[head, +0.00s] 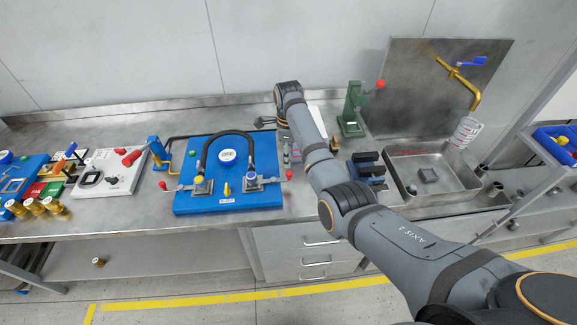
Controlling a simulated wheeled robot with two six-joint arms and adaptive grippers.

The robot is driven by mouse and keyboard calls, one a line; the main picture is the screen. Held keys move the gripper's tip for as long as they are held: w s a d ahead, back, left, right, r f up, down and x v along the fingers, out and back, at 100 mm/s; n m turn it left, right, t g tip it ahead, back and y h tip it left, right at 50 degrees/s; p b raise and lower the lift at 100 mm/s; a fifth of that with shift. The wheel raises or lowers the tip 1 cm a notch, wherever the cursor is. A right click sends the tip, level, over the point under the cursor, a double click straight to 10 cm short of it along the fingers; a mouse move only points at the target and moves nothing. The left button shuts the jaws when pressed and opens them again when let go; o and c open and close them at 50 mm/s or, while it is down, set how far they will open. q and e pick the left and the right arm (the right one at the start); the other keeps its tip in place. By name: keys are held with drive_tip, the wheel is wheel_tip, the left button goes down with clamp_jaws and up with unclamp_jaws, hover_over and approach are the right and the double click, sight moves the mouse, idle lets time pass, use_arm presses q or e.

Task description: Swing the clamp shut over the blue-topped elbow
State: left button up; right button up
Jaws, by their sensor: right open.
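The blue-topped elbow (251,177) stands upright at the right end of the black hose on the blue board (228,206). Its clamp has a red-tipped handle (288,174) pointing out to the right, past the board's edge. The clamp is too small to tell whether it lies over the elbow. A yellow-topped elbow (199,182) stands at the hose's left end, with a similar red-tipped handle (163,185) pointing left. My right gripper (264,123) is open behind the board, above the back of the bench and apart from the clamp. My left gripper is out of view.
A round white gauge (227,156) sits under the black hose (225,133). A green press (352,110) and a sink (430,165) stand to the right. Small grey fittings (287,153) stand between the board and my right arm. A white panel (108,170) lies left.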

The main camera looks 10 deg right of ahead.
wheel_tip(320, 180, up, 4)
drive_tip(key=shift+r, duration=0.2)
idle(0.3)
